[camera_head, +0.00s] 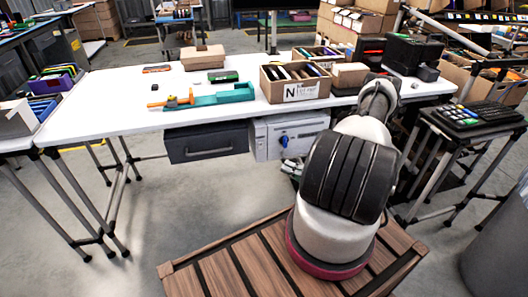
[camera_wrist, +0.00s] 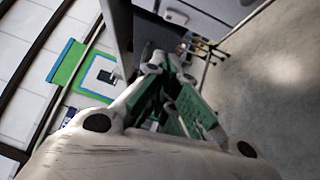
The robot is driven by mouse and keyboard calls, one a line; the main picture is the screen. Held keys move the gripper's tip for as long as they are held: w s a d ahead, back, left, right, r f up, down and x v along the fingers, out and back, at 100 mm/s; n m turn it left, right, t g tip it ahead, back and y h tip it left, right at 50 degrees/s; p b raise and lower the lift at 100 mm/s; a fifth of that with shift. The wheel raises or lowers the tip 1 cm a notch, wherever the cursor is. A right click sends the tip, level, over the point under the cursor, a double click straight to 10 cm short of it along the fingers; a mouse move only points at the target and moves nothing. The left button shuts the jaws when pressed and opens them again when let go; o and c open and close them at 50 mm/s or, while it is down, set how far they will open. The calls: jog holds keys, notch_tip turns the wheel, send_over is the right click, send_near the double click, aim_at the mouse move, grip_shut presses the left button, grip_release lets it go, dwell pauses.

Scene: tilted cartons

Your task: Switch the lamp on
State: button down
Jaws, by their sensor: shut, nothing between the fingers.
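I cannot make out a lamp in either view. In the wrist view, a white panel (camera_wrist: 92,84) with a small dark rectangle (camera_wrist: 107,77) sits inside a blue and green border, left of my gripper; I cannot tell whether it is a switch. My gripper (camera_wrist: 160,62) has its green-sided fingers drawn together, with nothing between them. In the head view my arm hides most of the gripper; only a small part shows low beside the white cabinet under the table. I cannot tell whether it touches anything.
The white table (camera_head: 110,108) holds a teal tool (camera_head: 235,94), a carton marked N (camera_head: 296,92) and a brown box (camera_head: 202,57). Beneath hang a dark drawer (camera_head: 206,142) and a white cabinet (camera_head: 270,133) with a blue handle. A keypad stand (camera_head: 470,118) is at right. Floor at left is open.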

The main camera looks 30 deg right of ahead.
aim_at(260, 146)
jog(key=shift+w+d+x, duration=0.25)
jog(key=shift+d+x, duration=0.15)
jog(key=shift+x, duration=1.75)
jog(key=shift+w+d+x, duration=0.2)
jog(key=shift+d+x, duration=0.25)
jog(key=shift+x, duration=1.65)
jog(key=shift+w+d+x, duration=0.25)
jog(key=shift+d+x, duration=0.15)
jog(key=shift+x, duration=1.75)
jog(key=shift+r, duration=0.1)
